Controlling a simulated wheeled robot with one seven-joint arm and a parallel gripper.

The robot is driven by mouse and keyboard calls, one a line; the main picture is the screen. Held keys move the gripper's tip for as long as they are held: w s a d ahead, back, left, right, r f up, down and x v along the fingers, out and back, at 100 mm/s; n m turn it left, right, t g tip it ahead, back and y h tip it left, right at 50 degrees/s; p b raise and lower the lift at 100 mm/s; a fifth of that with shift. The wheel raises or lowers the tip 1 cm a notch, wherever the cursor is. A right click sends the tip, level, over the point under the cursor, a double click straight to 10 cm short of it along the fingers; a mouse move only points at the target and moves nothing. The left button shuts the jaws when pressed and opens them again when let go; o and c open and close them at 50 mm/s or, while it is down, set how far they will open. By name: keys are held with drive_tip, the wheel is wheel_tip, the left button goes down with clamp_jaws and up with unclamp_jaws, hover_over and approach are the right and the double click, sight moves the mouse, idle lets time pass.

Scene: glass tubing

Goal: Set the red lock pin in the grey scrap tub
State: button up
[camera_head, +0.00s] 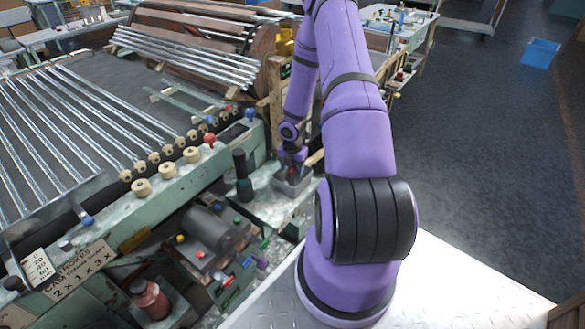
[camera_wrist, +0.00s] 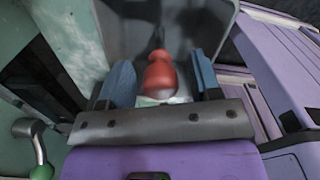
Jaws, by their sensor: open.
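The red lock pin (camera_wrist: 160,78) shows in the wrist view, with a rounded red head and a dark shaft pointing away from me. The grey scrap tub (camera_wrist: 215,22) is around and beyond it, and the pin appears within the tub's walls. I cannot tell whether it touches the tub floor. My gripper (camera_wrist: 160,63) is open, one blue finger on each side of the red head, with gaps visible. In the head view the tub (camera_head: 293,186) sits on the bench end, with my gripper (camera_head: 291,163) low over it; the pin is mostly hidden there.
A dark upright cylinder (camera_head: 242,176) stands left of the tub. A green machine rail with cream knobs (camera_head: 166,171) and glass tubes (camera_head: 70,120) lies further left. A red bottle (camera_head: 150,299) is at the front left. Open floor (camera_head: 480,150) lies to the right.

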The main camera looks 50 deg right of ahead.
drive_tip(key=w+a+r+m+h, duration=0.1)
drive_tip(key=a+r+m, duration=0.2)
drive_tip(key=r, duration=1.1)
drive_tip(key=a+r+m+h, duration=0.1)
drive_tip(key=a+r+m, duration=0.15)
drive_tip(key=r, duration=1.15)
drive_tip(key=s+a+r+m+t+h, duration=0.1)
drive_tip(key=s+a+r+m, duration=0.15)
drive_tip(key=a+r, duration=0.3)
drive_tip(key=s+a+r+m, duration=0.1)
drive_tip(key=a+r+m, duration=0.2)
drive_tip(key=a+r, duration=0.3)
drive_tip(key=s+a+r+m+t+y, duration=0.3)
drive_tip(key=s+a+r+m+t, duration=0.1)
drive_tip(key=s+a+r+m, duration=0.7)
drive_tip(key=shift+s+a+r, duration=0.8)
drive_tip(key=shift+s+a, duration=0.65)
drive_tip(key=shift+s, duration=1.55)
